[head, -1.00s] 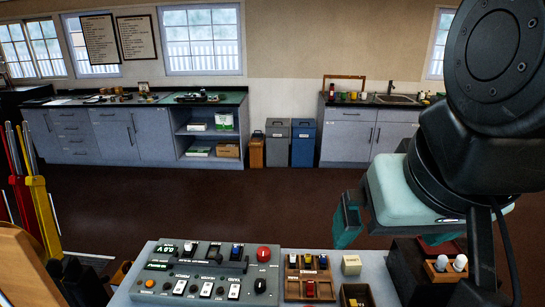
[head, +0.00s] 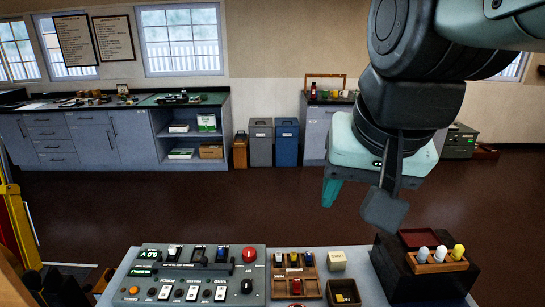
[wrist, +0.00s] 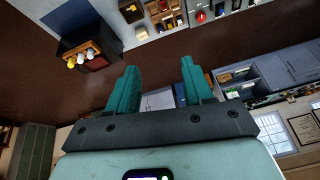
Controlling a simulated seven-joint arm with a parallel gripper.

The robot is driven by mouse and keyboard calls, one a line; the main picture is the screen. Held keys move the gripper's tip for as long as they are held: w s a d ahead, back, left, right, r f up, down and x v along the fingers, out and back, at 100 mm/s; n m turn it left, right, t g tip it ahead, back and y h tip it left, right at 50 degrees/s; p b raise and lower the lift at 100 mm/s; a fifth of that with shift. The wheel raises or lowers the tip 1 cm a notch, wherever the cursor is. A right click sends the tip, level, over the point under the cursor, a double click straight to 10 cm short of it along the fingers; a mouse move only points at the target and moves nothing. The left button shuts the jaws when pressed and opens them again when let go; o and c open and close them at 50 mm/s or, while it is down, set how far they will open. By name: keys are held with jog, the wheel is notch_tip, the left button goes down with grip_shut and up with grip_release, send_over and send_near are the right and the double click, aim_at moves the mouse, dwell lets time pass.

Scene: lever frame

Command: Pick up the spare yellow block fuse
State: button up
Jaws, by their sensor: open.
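A wooden fuse tray (head: 284,290) with small compartments stands right of the control panel in the head view. It holds small coloured pieces, including a red piece (head: 295,285); one piece at the top middle looks yellowish. A dark open bin (head: 333,296) beside it holds something small and yellow (head: 341,298). I cannot tell which piece is the spare yellow block fuse. My gripper (wrist: 158,82) is open and empty in the wrist view. In the head view it is high above the bench's far side, with one teal finger (head: 331,190) showing and the rest hidden.
The grey control panel (head: 195,273) with switches and a red button (head: 249,255) stands at left. A cream block (head: 337,260) sits behind the dark bin. A dark box (head: 400,277) with a rack of white and yellow bulbs (head: 438,260) stands at right.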

jog(key=w+a+f+m+g, duration=0.1)
jog(key=w+f+m+g, duration=0.3)
jog(key=w, duration=0.7)
jog(key=m+g, duration=0.1)
jog(key=m, duration=1.1)
send_over(294, 253)
notch_tip(294, 253, down, 28)
jog(key=f, duration=0.4)
jog(key=shift+s+a+f, duration=0.25)
jog(key=shift+s+f, duration=0.05)
jog(key=shift+s, duration=0.05)
jog(key=shift+w+d+f, duration=0.1)
jog(key=shift+w+f, duration=0.05)
jog(key=shift+f, duration=1.4)
jog(key=shift+w+d+f, duration=0.1)
jog(key=shift+w+f, duration=0.05)
jog(key=shift+f, duration=1.35)
jog(key=shift+c, duration=0.3)
grip_shut()
